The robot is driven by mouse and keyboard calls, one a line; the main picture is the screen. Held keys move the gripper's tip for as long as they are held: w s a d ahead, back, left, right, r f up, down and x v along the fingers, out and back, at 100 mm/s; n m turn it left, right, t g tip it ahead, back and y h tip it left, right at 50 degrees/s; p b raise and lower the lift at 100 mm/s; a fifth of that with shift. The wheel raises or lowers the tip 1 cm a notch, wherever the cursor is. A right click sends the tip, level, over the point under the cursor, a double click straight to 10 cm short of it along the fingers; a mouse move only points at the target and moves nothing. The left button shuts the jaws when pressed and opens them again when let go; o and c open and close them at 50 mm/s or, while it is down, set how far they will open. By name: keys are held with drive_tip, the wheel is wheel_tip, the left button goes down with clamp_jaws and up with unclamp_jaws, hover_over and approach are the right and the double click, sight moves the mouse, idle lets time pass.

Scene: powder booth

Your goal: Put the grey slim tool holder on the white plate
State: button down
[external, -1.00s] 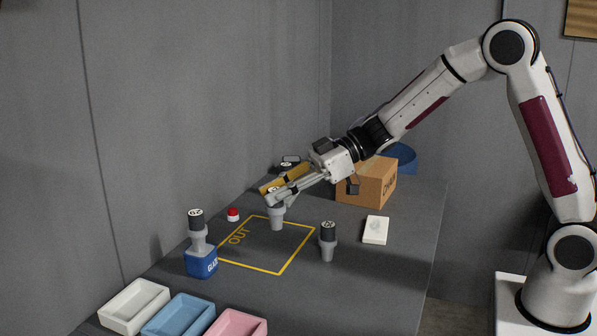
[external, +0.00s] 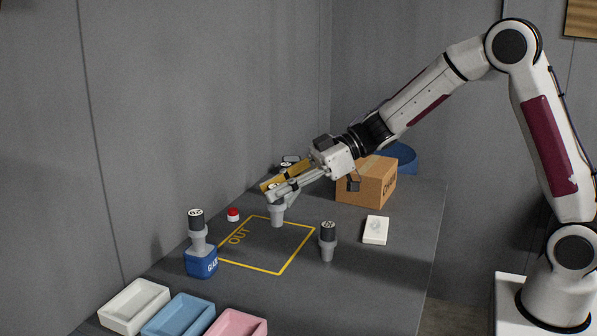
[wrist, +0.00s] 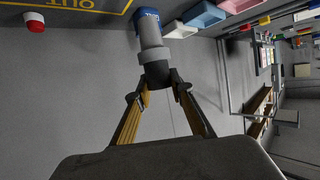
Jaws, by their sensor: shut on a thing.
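My gripper (external: 277,193) is shut on the black top of a grey tool holder (external: 277,215), near the far corner of the yellow outline. The holder hangs upright, and I cannot tell how far its lower end is from the table. In the wrist view its grey body and collar (wrist: 151,45) stick out beyond my fingertips (wrist: 158,88). The white plate (external: 376,230), a flat slab with a faint round mark, lies empty to the right of the outline, away from my gripper.
A second tool holder (external: 328,243) stands right of the yellow outline (external: 295,256). Another (external: 197,235) stands in a blue block (external: 201,262). A cardboard box (external: 366,185) stands behind the plate, and a red button (external: 233,214) is at left. White, blue and pink trays (external: 134,307) line the front.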

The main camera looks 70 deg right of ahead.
drive_tip(key=s+d+r+m+t+h, duration=0.1)
drive_tip(key=s+d+m, duration=0.15)
drive_tip(key=d, duration=0.85)
drive_tip(key=s+d+m+t+h, duration=0.1)
drive_tip(key=s+d+h, duration=0.15)
drive_tip(key=d, duration=0.85)
drive_tip(key=s+d+n+y, duration=0.15)
drive_tip(key=s+d, duration=0.25)
drive_tip(key=s, duration=0.4)
drive_tip(key=s+a+r+n+g+y, duration=0.1)
drive_tip(key=s+a+n+g+y, duration=0.1)
drive_tip(key=s+a, duration=0.2)
drive_tip(key=shift+s+a, duration=0.15)
drive_tip(key=shift+s, duration=0.35)
wheel_tip(320, 180, down, 6)
drive_tip(key=shift+f, duration=0.1)
drive_tip(key=shift+f, duration=1.85)
